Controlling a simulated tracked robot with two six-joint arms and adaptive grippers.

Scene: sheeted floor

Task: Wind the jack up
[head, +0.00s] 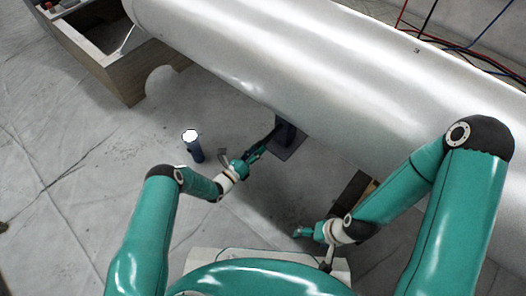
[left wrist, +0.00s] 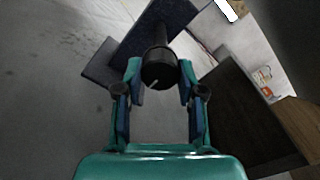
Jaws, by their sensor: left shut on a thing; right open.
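The dark blue jack (head: 287,141) stands on its flat base plate on the floor, beneath the big silver cylinder. A dark handle runs from it toward my left gripper (head: 249,163). In the left wrist view, the jack's base and post (left wrist: 118,66) show beyond the fingers, and the round black handle end (left wrist: 159,72) sits between them. My left gripper (left wrist: 158,70) is shut on this handle end. My right gripper (head: 303,231) is open and empty above the floor, well to the near side of the jack. The jack's top is hidden by the cylinder.
The silver cylinder (head: 300,70) spans the upper right. A wooden cradle (head: 100,65) stands at its left end. A blue lamp with a bright white top (head: 194,149) stands left of my left gripper. Cables lie at the top right. The sheeted floor at left is clear.

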